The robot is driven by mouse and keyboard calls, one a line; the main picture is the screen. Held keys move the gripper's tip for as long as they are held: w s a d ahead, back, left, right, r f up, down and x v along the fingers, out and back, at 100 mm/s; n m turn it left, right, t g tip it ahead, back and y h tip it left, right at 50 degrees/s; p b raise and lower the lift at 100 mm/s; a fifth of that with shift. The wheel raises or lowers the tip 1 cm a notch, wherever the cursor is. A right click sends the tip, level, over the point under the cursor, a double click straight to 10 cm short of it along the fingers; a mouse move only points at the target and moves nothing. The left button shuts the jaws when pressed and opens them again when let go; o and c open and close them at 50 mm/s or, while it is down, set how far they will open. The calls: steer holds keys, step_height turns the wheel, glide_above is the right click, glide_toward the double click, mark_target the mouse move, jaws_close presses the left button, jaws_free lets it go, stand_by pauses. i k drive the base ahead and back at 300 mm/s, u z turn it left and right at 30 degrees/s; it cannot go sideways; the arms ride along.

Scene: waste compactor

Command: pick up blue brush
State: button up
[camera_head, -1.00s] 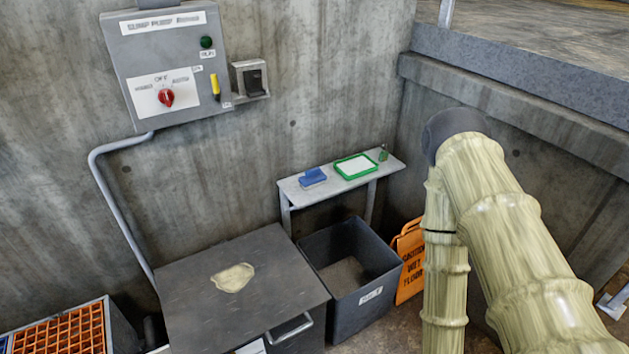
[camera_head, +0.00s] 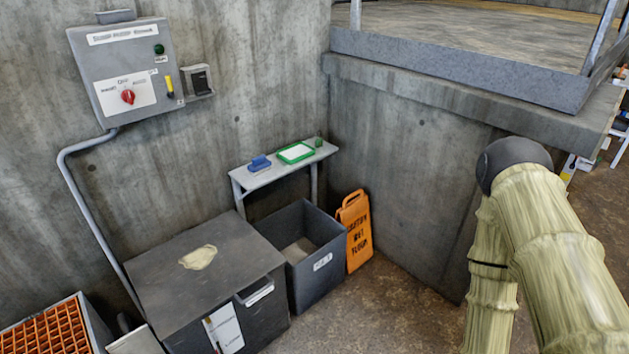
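The blue brush (camera_head: 259,164) lies on a narrow grey wall shelf (camera_head: 248,182), near its left end. It looks small from here, and its bristles cannot be made out. My arm, in a pale ribbed sleeve, shows at the right of the picture, well apart from the shelf. My gripper is out of view.
A green-rimmed white tray (camera_head: 296,152) and a small green item (camera_head: 318,142) share the shelf. Below stand a dark open bin (camera_head: 327,277), an orange wet floor sign (camera_head: 357,232) and a dark box (camera_head: 163,286). Floor (camera_head: 385,315) right of the bin is clear.

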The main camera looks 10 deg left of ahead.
mark_target(261, 164)
steer(key=u, duration=1.5)
steer(key=k, duration=0.1)
steer(key=z, duration=2.05)
steer(key=i, duration=1.3)
steer(key=u, duration=1.35)
steer(key=i, duration=0.75)
steer(key=u, duration=0.9)
